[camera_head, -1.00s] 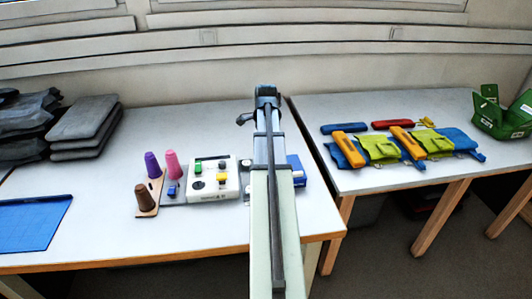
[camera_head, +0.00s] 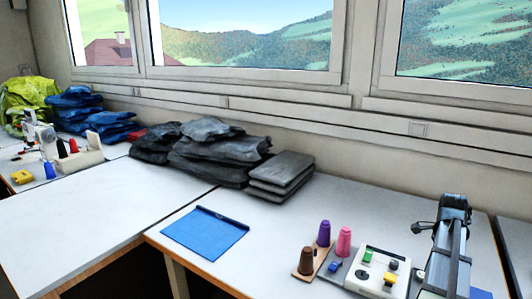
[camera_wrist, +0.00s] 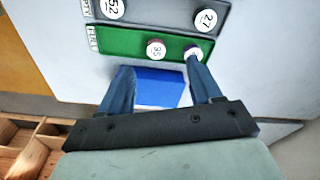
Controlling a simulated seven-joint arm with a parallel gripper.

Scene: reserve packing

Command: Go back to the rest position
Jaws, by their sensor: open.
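A green labelled strip (camera_wrist: 120,41) with round numbered discs, one reading 35 (camera_wrist: 156,49), lies past the fingertips. The right fingertip overlaps another disc in the picture; whether they touch I cannot tell.
A blue mat (camera_head: 205,233) and stacked dark pads (camera_head: 282,174) lie farther left. The left table (camera_head: 90,225) has a wide bare area.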

